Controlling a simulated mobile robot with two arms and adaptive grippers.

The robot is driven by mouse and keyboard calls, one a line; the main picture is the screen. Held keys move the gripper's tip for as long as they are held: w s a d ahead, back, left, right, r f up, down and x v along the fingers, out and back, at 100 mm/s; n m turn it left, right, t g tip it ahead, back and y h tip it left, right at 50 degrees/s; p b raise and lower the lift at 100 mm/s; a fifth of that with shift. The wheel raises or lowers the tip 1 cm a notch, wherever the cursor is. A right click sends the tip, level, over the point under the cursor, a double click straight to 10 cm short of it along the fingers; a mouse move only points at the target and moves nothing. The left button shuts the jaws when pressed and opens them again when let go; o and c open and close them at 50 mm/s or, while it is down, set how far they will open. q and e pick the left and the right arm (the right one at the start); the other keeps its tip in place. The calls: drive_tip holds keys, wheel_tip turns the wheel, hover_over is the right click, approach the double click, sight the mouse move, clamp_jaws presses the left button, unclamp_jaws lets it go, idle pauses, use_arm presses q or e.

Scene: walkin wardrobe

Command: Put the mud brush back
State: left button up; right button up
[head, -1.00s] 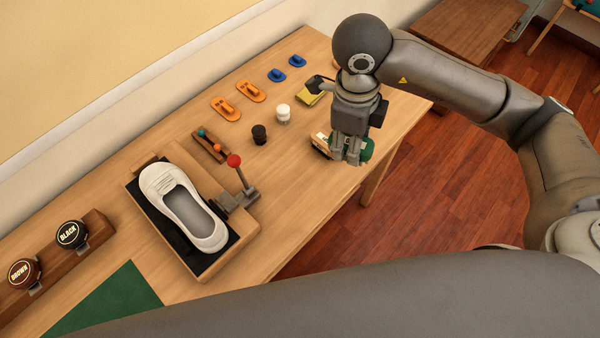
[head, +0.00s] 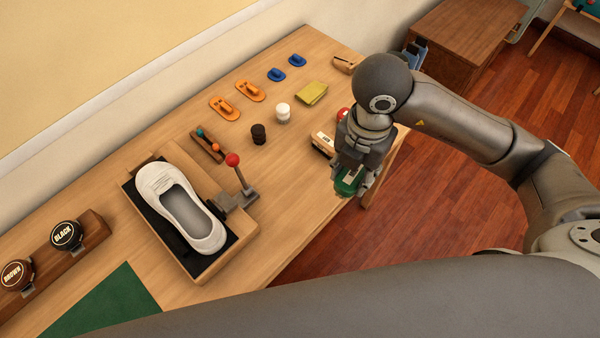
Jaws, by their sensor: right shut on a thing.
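My right gripper (head: 356,184) is shut on a green-backed brush (head: 349,181), which I take to be the mud brush. It is held near the front edge of the table, at the right end. The gripper's fingers and body hide part of the brush, and I cannot tell whether it touches the table. A wooden block with a pale label (head: 323,144) lies just left of and behind the gripper, partly covered by it. My left gripper does not show.
A white shoe (head: 181,207) sits in a wooden stand with a red-knobbed lever (head: 233,160). Black (head: 259,134) and white (head: 283,113) small pots, orange pieces (head: 224,107), blue pieces (head: 277,74) and a yellow cloth (head: 312,93) lie behind. A red round thing (head: 342,113) is beside my arm.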

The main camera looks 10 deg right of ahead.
drive_tip(key=shift+s+f+m, duration=0.1)
drive_tip(key=shift+f+m, duration=0.05)
drive_tip(key=shift+m, duration=0.45)
drive_tip(key=shift+w+a+f, duration=0.1)
drive_tip(key=shift+w+a, duration=0.1)
drive_tip(key=w+a+f, duration=0.2)
drive_tip(key=w+f, duration=0.1)
drive_tip(key=w+a+f+p, duration=0.1)
drive_tip(key=w+a+f, duration=0.1)
drive_tip(key=w+f, duration=0.1)
drive_tip(key=w+a+f+p, duration=0.1)
drive_tip(key=w+a+f, duration=0.2)
drive_tip(key=w, duration=0.1)
drive_tip(key=shift+w, duration=0.35)
drive_tip(key=shift+w+a+f+p, duration=0.15)
drive_tip(key=shift+w+f+p, duration=0.15)
drive_tip(key=shift+f, duration=0.2)
wheel_tip(320, 180, down, 2)
drive_tip(key=shift+f+p, duration=0.15)
drive_tip(key=shift+p, duration=0.4)
drive_tip(key=shift+f, duration=0.25)
